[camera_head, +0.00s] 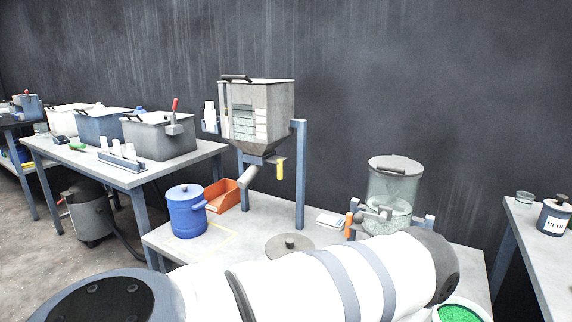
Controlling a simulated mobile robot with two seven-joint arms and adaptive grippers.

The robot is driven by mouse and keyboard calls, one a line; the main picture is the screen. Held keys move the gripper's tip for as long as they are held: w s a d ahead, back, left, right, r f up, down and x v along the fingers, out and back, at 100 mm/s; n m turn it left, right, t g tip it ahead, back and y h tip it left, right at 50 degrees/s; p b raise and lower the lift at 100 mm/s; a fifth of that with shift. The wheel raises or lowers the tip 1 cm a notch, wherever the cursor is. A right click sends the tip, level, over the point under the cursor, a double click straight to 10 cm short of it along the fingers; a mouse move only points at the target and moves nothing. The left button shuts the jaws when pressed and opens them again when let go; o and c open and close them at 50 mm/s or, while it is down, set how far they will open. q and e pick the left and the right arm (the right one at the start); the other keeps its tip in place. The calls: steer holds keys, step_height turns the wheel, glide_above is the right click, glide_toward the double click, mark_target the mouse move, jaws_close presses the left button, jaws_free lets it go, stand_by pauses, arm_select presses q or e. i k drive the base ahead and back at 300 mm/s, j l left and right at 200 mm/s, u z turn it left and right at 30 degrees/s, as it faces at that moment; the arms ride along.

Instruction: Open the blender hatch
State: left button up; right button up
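A clear cylindrical vessel (391,193) with a grey lid stands on the middle table, held in a blue-grey frame, with pale material in its lower part. An orange handle (349,225) and a grey fitting (374,215) are at its lower left. A square grey hopper (262,112) on blue posts stands further left, with a dark handle on top, a yellow lever (280,170) and a spout below. No label shows which one is the blender, and I cannot tell whether a hatch is open. My white arm crosses the bottom; neither gripper shows.
A blue lidded canister (187,211), an orange tray (222,195) and a round grey lid (289,247) are on the middle table. A container of green granules (459,313) is at the lower right, partly behind my arm. Grey bins (158,138) stand on the left table.

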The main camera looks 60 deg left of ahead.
mark_target(395, 162)
steer(key=u, duration=1.4)
